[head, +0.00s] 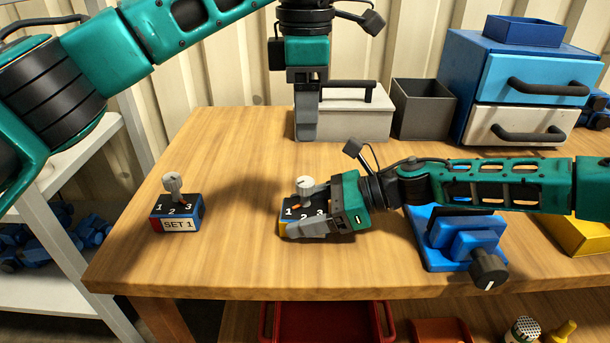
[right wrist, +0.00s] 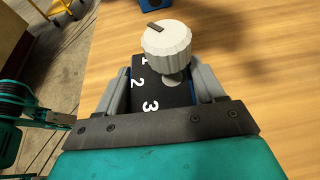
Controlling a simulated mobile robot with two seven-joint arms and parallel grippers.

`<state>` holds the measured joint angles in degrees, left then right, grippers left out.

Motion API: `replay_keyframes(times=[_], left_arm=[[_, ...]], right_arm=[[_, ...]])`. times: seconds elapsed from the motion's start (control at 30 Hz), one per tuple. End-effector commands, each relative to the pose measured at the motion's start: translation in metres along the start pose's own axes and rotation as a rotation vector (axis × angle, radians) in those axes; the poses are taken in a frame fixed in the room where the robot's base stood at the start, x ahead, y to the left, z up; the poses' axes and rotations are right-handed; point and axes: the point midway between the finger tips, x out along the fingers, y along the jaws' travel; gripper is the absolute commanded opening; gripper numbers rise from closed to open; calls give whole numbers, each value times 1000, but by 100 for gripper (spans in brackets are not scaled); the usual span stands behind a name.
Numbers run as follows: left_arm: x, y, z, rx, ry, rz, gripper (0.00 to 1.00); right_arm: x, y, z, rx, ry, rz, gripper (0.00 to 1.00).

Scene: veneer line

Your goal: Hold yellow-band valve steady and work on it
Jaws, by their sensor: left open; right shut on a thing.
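The yellow-band valve (head: 288,213) is a small block with a black top numbered 1, 2, 3, a yellow end and a pale ribbed knob (head: 305,186). It stands upright on the wooden table. My right gripper (head: 318,220) is shut on its body from the right; in the right wrist view the fingers (right wrist: 160,95) lie along both sides of the valve (right wrist: 145,95), and its white knob (right wrist: 180,50) has a dark pointer mark. My left gripper (head: 306,125) is open and empty, pointing down above and behind the valve, apart from it.
A second valve (head: 178,222) marked SET 1 stands to the left. Behind are a light grey box (head: 355,118), a dark bin (head: 424,108) and a blue drawer unit (head: 530,90). A blue fixture with a black knob (head: 488,270) lies front right. The table's front middle is clear.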

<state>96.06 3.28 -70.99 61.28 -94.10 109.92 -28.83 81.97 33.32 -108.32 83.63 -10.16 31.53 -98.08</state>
Motion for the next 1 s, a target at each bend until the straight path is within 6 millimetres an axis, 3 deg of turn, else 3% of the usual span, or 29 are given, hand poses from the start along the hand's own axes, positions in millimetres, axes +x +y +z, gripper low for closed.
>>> replay_keyframes(times=[0.5, 0.7, 1.0], left_arm=[[94, -1, 0, 0, 0, -3, 59], [112, 0, 0, 0, -1, -1, 59], [115, 0, 0, 0, -1, -1, 59]], right_arm=[[0, 0, 1, -1, -1, 0, 19], [0, 0, 1, -1, -1, 0, 19], [0, 0, 1, -1, -1, 0, 19]])
